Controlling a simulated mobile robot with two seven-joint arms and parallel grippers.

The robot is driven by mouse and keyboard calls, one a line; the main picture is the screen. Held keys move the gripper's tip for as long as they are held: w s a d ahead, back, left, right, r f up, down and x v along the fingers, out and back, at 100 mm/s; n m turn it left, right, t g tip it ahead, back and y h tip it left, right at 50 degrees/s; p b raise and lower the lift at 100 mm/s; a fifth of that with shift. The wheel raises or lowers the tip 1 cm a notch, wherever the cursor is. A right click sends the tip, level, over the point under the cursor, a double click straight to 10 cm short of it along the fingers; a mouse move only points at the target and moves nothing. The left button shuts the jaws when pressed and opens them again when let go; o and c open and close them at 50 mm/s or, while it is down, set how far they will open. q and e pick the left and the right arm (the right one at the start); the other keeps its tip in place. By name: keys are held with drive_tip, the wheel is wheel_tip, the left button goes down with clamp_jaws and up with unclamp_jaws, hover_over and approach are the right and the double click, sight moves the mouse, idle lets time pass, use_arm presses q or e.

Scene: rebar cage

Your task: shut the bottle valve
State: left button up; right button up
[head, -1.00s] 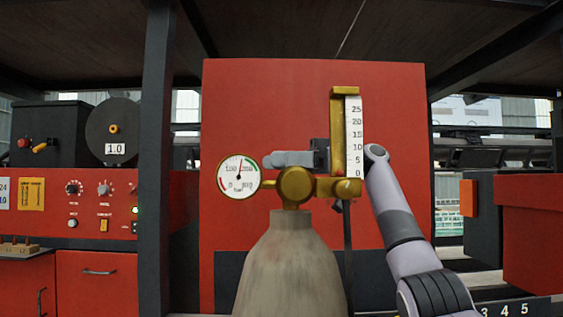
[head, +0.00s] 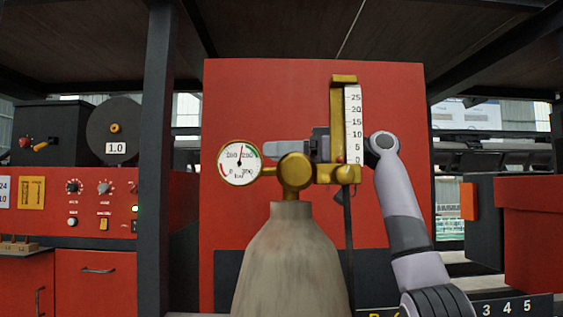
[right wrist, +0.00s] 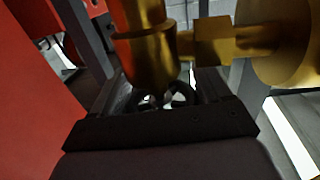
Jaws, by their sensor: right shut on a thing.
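A grey-tan gas bottle (head: 291,265) stands upright in the middle of the head view. Its brass fitting (head: 296,171) carries a round dial gauge (head: 238,163) at left and a brass flow tube with a white scale (head: 353,120) at right. My right gripper (head: 320,144) is behind the fitting, partly hidden by it and the flow tube. In the right wrist view its two dark fingers (right wrist: 161,92) stand on either side of a small dark ring-shaped part (right wrist: 180,94), which looks like the bottle valve's handle. Its turn position cannot be told. My left gripper is not in view.
A red panel (head: 270,90) stands close behind the bottle. A dark post (head: 157,150) and a red control cabinet (head: 90,205) are at left. A red box (head: 530,240) is at right. Brass parts crowd the gripper in the right wrist view.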

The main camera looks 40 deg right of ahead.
drive_tip(key=shift+w+d+m+t+h+b, duration=0.15)
drive_tip(key=shift+m+t+h+b, duration=0.25)
drive_tip(key=shift+m+t+h, duration=1.05)
drive_tip(key=shift+h, duration=0.45)
drive_tip(key=o, duration=1)
drive_tip(key=shift+g, duration=0.25)
drive_tip(key=shift+c, duration=0.2)
drive_tip(key=shift+n+y, duration=0.25)
drive_tip(key=shift+y, duration=0.15)
